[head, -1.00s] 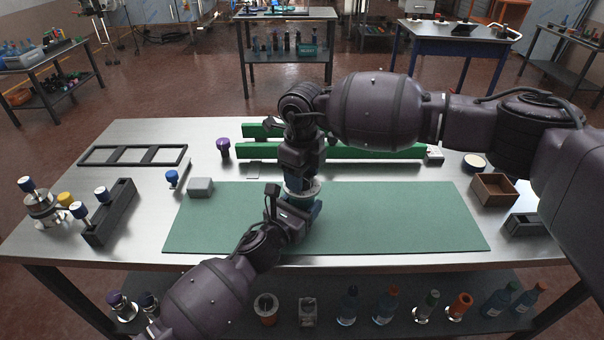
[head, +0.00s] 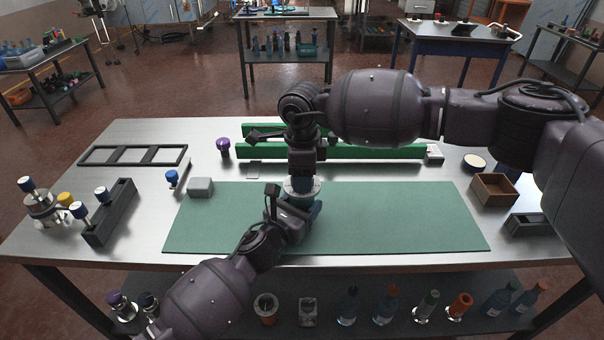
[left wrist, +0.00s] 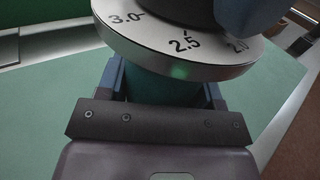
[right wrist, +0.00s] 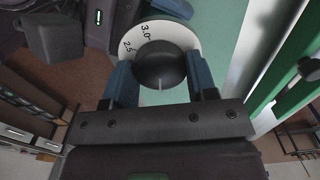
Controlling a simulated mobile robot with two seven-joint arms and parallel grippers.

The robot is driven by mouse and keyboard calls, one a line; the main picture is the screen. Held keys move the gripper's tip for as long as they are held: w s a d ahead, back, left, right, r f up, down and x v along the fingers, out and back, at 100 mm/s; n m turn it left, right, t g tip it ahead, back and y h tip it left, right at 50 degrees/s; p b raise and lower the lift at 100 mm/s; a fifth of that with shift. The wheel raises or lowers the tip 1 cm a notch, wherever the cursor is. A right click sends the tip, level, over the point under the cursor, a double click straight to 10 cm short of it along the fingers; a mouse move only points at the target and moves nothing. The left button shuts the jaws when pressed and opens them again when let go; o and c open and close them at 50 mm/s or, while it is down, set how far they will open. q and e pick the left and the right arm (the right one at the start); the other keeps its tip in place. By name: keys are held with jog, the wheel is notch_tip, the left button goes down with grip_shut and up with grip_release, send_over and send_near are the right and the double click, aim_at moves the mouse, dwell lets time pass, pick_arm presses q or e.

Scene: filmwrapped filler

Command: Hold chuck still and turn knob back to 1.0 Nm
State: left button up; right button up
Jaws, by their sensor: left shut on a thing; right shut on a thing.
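The chuck (head: 316,190) stands on the green mat, a pale numbered dial around its top. In the left wrist view the dial (left wrist: 158,42) shows 3.0, 2.5 and a partly hidden 2.0, above a teal body (left wrist: 165,85). My left gripper (head: 300,208) is shut on this body from the near side, below the dial. My right gripper (head: 303,176) comes from above and is shut on the black knob (right wrist: 160,66), its blue fingers on either side. A pale line marks the knob. In the right wrist view 3.0 and 2.5 are readable; the other marks are hidden.
The green mat (head: 400,215) is clear to the right. A grey block (head: 200,187) and a blue-topped piece (head: 172,177) lie to its left. Green rails (head: 370,151) run behind. A wooden box (head: 494,190) stands right; a dark rack (head: 110,212) stands left.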

dwell(0.4)
jog(key=o, duration=0.9)
jog(key=shift+r, duration=0.1)
notch_tip(320, 180, up, 12)
jog(key=shift+f, duration=0.1)
pick_arm(q)
jog(key=o, duration=1.2)
